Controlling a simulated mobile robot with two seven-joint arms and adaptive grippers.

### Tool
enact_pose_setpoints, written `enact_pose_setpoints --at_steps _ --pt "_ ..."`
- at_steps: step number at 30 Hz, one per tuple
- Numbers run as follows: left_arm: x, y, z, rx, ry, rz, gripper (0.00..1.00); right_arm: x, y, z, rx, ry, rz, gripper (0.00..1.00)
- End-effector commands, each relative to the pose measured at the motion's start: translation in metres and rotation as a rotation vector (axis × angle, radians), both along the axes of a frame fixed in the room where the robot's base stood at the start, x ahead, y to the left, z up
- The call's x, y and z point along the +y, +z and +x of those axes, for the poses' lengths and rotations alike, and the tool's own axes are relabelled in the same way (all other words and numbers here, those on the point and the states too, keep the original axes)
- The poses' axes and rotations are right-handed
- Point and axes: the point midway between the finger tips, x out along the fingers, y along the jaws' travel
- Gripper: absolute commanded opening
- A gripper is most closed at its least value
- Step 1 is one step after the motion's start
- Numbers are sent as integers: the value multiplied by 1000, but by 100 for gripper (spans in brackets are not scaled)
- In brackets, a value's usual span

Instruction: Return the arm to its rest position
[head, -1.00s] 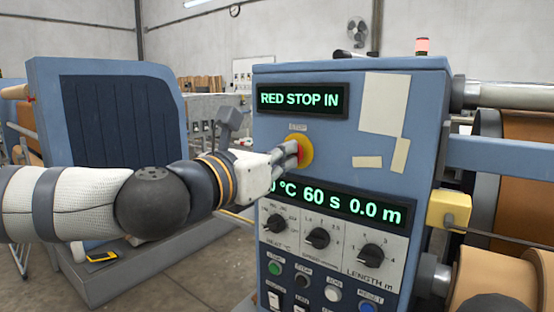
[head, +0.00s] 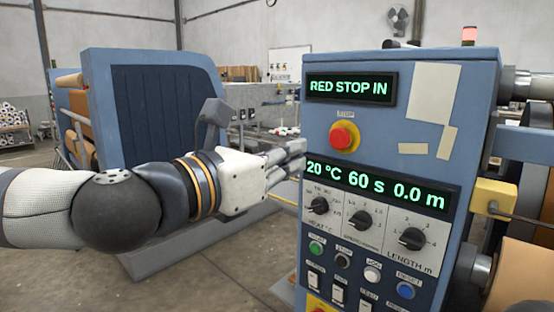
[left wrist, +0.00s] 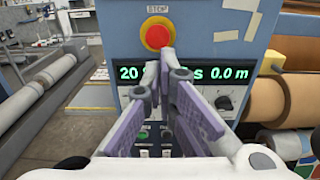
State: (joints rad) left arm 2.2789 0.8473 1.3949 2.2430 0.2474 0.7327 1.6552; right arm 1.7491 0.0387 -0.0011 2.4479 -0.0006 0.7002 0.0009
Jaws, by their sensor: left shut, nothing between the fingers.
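My left gripper (head: 297,157) is shut and empty, to the left of the blue control panel (head: 312,235) in the head view. In the left wrist view its fingers (left wrist: 160,65) point at the panel, just below the red stop button (left wrist: 157,34). The red stop button (head: 344,136) on its yellow ring is in full view in the head view, with a gap between it and the fingertips. The upper display (head: 350,89) reads "RED STOP IN". The lower display (head: 380,188) reads "20 °C 60 s 0.0 m". My right gripper is in neither view.
Three dials (head: 362,219) sit below the lower display, above several coloured buttons (head: 372,273). A blue machine housing (head: 165,110) stands behind my left arm. Rollers (head: 527,275) and a yellow block (head: 494,196) are right of the panel. Concrete floor (head: 70,285) shows at lower left.

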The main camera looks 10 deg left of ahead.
Motion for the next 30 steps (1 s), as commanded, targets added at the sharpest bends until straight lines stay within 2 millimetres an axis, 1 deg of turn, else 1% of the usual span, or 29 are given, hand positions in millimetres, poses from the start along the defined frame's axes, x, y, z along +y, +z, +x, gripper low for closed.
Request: enact_pose_setpoints --at_steps 3,6,15,17,19,20,21,23,24,26,27,29,30 --pt "9 2 -12 -2 1 -1 0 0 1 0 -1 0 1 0" --pt "12 1 -17 -2 0 -1 0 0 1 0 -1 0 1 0" --pt "13 0 -18 -1 0 1 0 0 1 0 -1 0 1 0" --pt "10 -7 -18 4 -7 22 0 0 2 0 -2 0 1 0" --pt "-1 -37 -21 18 -31 106 0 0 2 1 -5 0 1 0" --pt "-8 -57 -23 27 -52 164 0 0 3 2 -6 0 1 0" --pt "-17 -90 -29 40 -86 259 0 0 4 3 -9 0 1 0" --pt "-29 -146 -45 51 -160 425 0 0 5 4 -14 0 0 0" --pt "-34 -184 -60 56 -219 536 0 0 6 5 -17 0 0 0" --pt "-38 -238 -86 53 -321 700 0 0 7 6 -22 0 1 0" --pt "-37 -273 -106 49 -398 804 0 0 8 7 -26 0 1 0" --pt "-31 -322 -140 31 -527 958 0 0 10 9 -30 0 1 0" --pt "-23 -352 -166 15 -624 1055 0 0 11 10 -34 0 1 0"
